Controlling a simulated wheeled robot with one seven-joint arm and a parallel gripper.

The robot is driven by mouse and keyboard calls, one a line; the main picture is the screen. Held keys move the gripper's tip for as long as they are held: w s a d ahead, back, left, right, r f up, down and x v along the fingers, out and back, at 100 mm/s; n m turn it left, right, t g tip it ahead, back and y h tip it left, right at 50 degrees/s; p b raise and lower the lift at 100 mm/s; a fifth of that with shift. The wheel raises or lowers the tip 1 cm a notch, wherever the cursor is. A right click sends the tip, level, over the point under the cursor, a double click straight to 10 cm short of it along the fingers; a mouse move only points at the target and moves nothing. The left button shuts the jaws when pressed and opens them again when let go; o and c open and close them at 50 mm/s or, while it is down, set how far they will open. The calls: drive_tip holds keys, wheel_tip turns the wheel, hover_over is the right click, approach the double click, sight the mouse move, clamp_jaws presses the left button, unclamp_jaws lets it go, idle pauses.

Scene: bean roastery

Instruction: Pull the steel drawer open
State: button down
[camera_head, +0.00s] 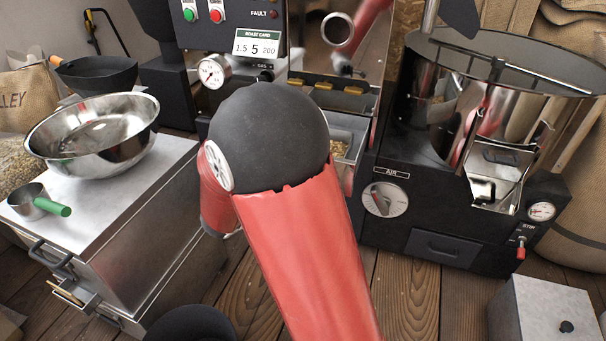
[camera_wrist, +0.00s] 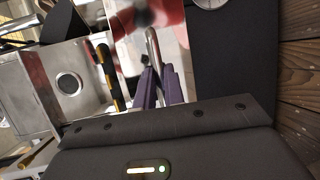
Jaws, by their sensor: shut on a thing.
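The steel drawer (camera_head: 352,126) is in the lower front of the roaster, partly hidden behind my red and black arm in the head view. Its inside shows there, with brown beans in it, so it stands at least partly out. In the wrist view its mirror-like front (camera_wrist: 127,40) reflects red, with a chrome bar handle (camera_wrist: 151,42) on it. My gripper (camera_wrist: 160,80) has its purple-grey fingers shut on this handle. The head view hides my gripper behind the arm.
The black base with the AIR dial (camera_head: 384,199) stands close right of the drawer. A steel cabinet (camera_head: 150,215) with a steel bowl (camera_head: 95,135) and scoop (camera_head: 38,203) stands left. A grey box (camera_head: 545,310) is at the lower right. Wooden floor (camera_head: 400,295) lies between.

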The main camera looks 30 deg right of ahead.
drive_tip(key=shift+s+a, duration=0.5)
drive_tip(key=c, duration=1.5)
unclamp_jaws()
drive_tip(key=v, duration=0.8)
drive_tip(key=shift+w+f, duration=0.1)
